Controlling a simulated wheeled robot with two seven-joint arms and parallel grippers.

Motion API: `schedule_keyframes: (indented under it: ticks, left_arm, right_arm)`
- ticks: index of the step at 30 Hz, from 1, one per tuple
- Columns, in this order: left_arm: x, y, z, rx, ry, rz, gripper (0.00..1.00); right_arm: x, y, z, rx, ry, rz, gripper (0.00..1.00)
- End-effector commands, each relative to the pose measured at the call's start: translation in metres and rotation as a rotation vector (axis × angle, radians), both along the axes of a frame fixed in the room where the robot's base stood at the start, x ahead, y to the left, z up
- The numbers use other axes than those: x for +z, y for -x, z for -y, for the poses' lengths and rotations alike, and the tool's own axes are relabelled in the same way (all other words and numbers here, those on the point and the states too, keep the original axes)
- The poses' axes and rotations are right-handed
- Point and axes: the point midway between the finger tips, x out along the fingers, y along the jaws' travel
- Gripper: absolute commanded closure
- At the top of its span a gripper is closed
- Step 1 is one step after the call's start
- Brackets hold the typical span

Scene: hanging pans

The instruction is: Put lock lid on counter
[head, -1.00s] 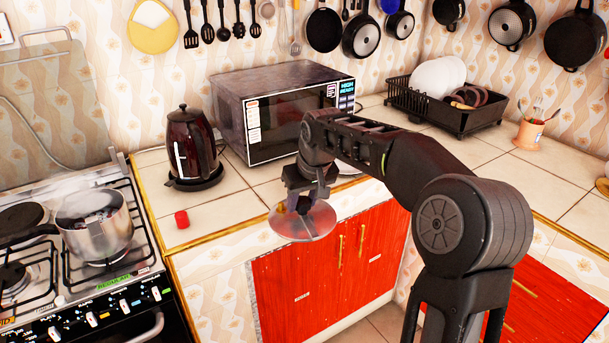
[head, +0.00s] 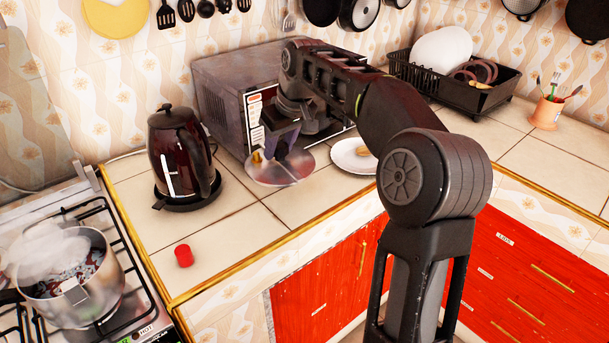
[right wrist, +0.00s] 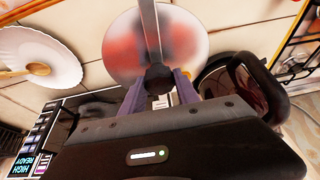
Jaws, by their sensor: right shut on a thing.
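The lock lid (head: 285,177) is a round, see-through disc with a metal rim, in front of the microwave in the head view. My right gripper (head: 276,150) is shut on its handle from above. The lid is over the tiled counter (head: 235,220); I cannot tell whether it touches it. In the right wrist view the lid (right wrist: 178,45) lies beyond the fingers (right wrist: 160,82), with its dark knob between them. My left gripper is not in view.
A dark kettle (head: 178,150) stands left of the lid, the microwave (head: 225,95) behind it. A white plate (head: 343,160) is close on its right. A red cap (head: 183,256) lies near the counter's front edge. A steaming pot (head: 75,290) is on the stove.

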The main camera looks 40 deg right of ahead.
Motion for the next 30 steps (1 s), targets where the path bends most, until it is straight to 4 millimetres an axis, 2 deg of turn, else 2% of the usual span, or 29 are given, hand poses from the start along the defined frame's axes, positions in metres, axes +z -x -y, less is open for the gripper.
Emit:
schedule_keyframes:
  ticks: [8, 19, 30]
  left_arm:
    - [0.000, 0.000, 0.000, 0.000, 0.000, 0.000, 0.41]
    - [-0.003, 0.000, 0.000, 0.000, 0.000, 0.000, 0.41]
    - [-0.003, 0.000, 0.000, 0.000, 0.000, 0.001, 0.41]
  right_arm:
    - [-0.003, 0.000, 0.000, 0.000, 0.000, 0.001, 1.00]
    - [-0.058, 0.000, 0.000, -0.001, 0.000, 0.001, 1.00]
    - [-0.064, 0.000, 0.000, 0.000, 0.000, 0.002, 1.00]
